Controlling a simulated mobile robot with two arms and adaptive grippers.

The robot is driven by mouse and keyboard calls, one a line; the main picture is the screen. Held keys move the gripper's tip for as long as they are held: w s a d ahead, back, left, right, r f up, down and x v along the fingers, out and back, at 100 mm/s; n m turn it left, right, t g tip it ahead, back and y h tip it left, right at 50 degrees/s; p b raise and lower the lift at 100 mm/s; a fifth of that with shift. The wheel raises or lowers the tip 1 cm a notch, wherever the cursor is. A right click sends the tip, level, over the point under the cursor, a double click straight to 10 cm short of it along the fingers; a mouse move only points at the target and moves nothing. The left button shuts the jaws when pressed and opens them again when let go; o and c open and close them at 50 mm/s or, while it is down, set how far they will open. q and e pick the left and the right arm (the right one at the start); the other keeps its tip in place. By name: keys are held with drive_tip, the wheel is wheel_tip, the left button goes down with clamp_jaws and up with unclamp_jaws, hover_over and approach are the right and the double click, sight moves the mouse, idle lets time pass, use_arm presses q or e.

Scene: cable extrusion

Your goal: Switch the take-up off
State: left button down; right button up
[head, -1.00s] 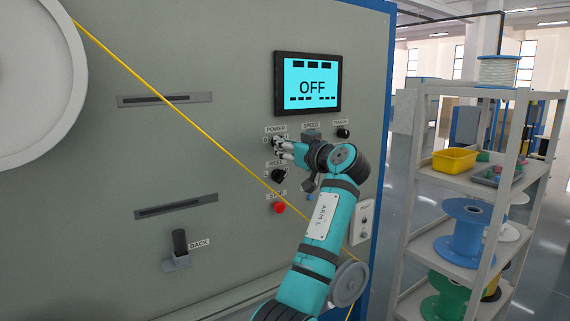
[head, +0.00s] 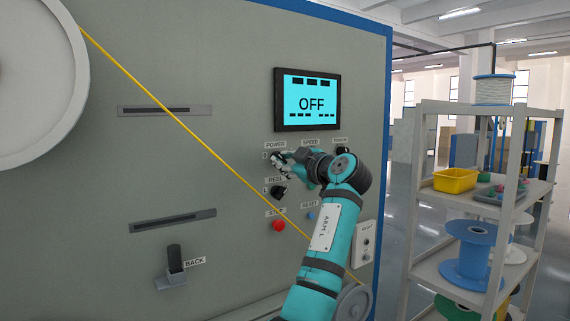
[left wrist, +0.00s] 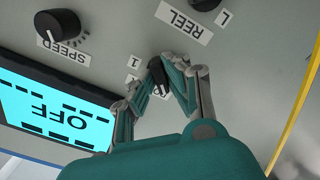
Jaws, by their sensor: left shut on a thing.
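The take-up machine's grey panel (head: 225,60) carries a screen (head: 308,100) that reads OFF. My left gripper (head: 280,160) is at the POWER knob, under the POWER label (head: 275,145). In the left wrist view, the gripper (left wrist: 158,82) has its fingers on either side of the dark POWER knob (left wrist: 157,70) and is shut on it. The fingers partly cover the knob and its position marks. The screen (left wrist: 55,115) also reads OFF there. My right gripper is not in view.
The REEL knob (head: 278,192) and red STOP button (head: 279,225) sit below the POWER knob. The SPEED knob (left wrist: 58,24) shows in the left wrist view. A yellow cable (head: 190,130) runs diagonally across the panel. A shelf rack (head: 425,150) stands to the right.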

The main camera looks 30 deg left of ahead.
use_arm(q)
drive_tip(key=shift+f, duration=0.1)
idle(0.4)
drive_tip(key=c, duration=1.4)
unclamp_jaws()
drive_tip(key=shift+o, duration=0.2)
drive_tip(key=v, duration=1.2)
drive_tip(key=shift+f, duration=0.1)
